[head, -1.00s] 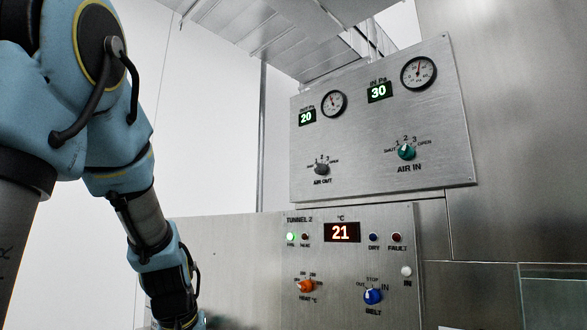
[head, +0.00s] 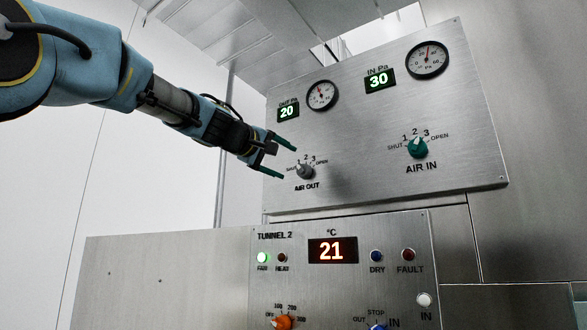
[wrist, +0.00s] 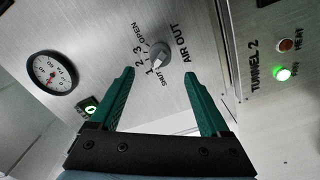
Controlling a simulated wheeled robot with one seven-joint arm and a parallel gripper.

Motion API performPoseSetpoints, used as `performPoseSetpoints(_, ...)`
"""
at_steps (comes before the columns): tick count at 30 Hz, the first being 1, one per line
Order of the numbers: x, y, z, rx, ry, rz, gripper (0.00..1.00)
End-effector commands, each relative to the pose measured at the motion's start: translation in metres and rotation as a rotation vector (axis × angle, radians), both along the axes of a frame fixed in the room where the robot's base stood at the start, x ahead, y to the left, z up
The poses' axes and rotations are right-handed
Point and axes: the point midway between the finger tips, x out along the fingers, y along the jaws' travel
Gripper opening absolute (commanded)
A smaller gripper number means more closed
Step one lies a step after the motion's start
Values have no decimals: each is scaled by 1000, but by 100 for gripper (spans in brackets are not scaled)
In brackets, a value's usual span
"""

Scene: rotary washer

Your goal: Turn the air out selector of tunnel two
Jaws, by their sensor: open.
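The grey AIR OUT selector (head: 305,171) is on the upper steel panel (head: 350,190), above the TUNNEL 2 panel. Its scale reads SHUT, 1, 2, 3, OPEN. In the wrist view the knob (wrist: 159,56) lies ahead of and between the fingertips, and its pointer is towards the low numbers, near 1. My gripper (head: 287,158) has two green fingers and is open and empty, just up and left of the knob in the head view. In the wrist view my gripper (wrist: 158,74) has its fingers spread to either side of the knob, apart from it.
The green AIR IN selector (head: 417,147) is to the right on the same panel. Two gauges (head: 321,95) and displays reading 20 and 30 are above. Below is the TUNNEL 2 panel (head: 340,285) with a 21 display (head: 332,250), lamps and an orange heat knob (head: 283,322).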

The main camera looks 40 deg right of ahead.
Motion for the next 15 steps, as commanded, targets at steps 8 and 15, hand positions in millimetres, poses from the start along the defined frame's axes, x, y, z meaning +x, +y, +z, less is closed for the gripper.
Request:
performPoseSetpoints(8,13,-51,3,3,1,0,80)
performPoseSetpoints(15,20,-74,1,2,-1,1,80)
